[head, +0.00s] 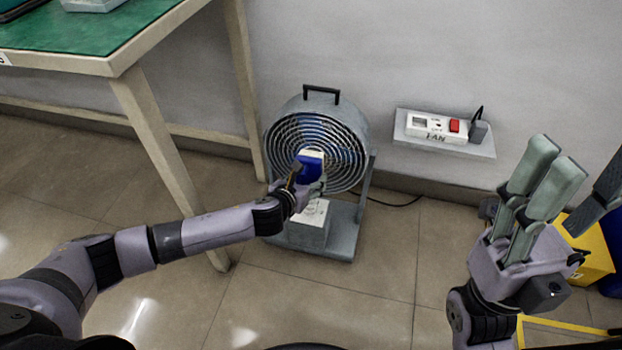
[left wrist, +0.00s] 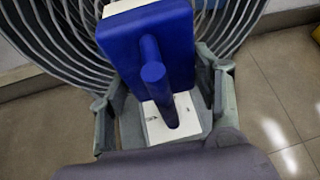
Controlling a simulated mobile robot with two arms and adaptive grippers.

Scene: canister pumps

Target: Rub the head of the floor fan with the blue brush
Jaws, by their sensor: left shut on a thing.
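The floor fan (head: 341,116) stands on the floor by the wall, its round grille head facing me. Its wire grille (left wrist: 35,35) fills the back of the left wrist view. My left gripper (head: 309,182) is shut on the blue brush (head: 309,168) in front of the lower middle of the grille. The brush's blue block and handle (left wrist: 150,45) show in the left wrist view, with a pale strip on the fan side. I cannot tell whether the brush touches the grille. My right gripper (head: 585,180) is raised at the right, open and empty.
A green-topped table (head: 75,30) stands at the left, one leg near my left arm. A wall shelf (head: 470,148) holds a switch box (head: 436,127) with a red switch. A black cable (head: 400,204) runs along the floor. A yellow object (head: 590,250) is at the right.

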